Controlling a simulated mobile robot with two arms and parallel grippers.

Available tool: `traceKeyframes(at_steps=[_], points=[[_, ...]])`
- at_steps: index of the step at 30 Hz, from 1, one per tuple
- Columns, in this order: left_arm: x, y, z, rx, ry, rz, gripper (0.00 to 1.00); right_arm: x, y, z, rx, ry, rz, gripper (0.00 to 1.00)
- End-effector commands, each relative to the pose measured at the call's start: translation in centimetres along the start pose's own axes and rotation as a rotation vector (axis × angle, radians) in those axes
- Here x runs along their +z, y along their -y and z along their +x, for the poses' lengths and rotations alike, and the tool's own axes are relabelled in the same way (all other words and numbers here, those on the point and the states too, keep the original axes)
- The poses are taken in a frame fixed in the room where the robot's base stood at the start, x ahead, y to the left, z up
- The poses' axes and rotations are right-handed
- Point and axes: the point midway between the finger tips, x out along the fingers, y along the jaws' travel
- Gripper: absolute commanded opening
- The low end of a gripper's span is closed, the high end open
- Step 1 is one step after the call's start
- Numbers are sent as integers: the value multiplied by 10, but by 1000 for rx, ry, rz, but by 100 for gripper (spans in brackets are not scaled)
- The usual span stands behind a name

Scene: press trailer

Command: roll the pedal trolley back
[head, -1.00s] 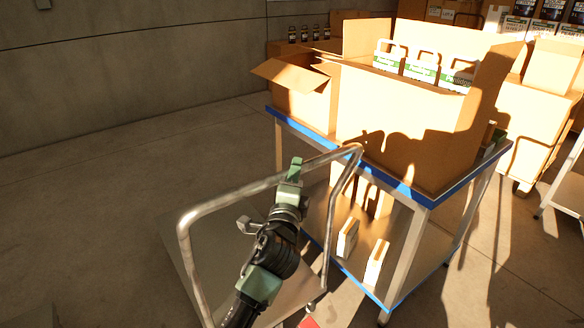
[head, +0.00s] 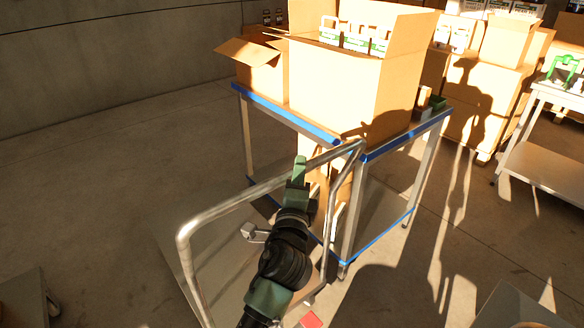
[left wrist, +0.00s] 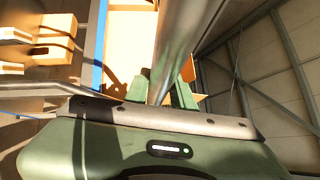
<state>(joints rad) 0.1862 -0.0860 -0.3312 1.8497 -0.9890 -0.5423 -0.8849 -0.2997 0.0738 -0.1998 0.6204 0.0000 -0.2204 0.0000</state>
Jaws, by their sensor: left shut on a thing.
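The pedal trolley shows in the head view as a bent metal push handle (head: 222,207) above a flat deck (head: 205,258), with a small red part (head: 311,320) at its near end. My left gripper (head: 299,165) is at the top bar of the handle, shut on it. In the left wrist view the handle tube (left wrist: 178,50) runs between the two green fingers (left wrist: 162,88). My arm hides part of the deck. My right gripper is not in view.
A blue-edged table (head: 375,155) with open cardboard boxes (head: 335,85) stands just beyond the trolley. Another metal table (head: 545,170) is at right. A dark cart corner (head: 25,295) shows at lower left. Open floor (head: 100,190) lies to the left.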

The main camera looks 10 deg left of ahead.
Motion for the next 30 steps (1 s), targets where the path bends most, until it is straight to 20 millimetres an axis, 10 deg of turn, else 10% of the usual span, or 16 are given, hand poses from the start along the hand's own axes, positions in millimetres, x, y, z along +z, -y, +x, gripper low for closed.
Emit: traceKeyframes(at_steps=[15,16,18,30], points=[[-5,1,-5,1,0,-2,0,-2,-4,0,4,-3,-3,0],[-5,1,-5,1,0,-2,30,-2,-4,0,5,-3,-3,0],[-5,1,-5,1,0,-2,46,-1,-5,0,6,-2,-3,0],[-5,0,-12,0,0,-2,46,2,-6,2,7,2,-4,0]])
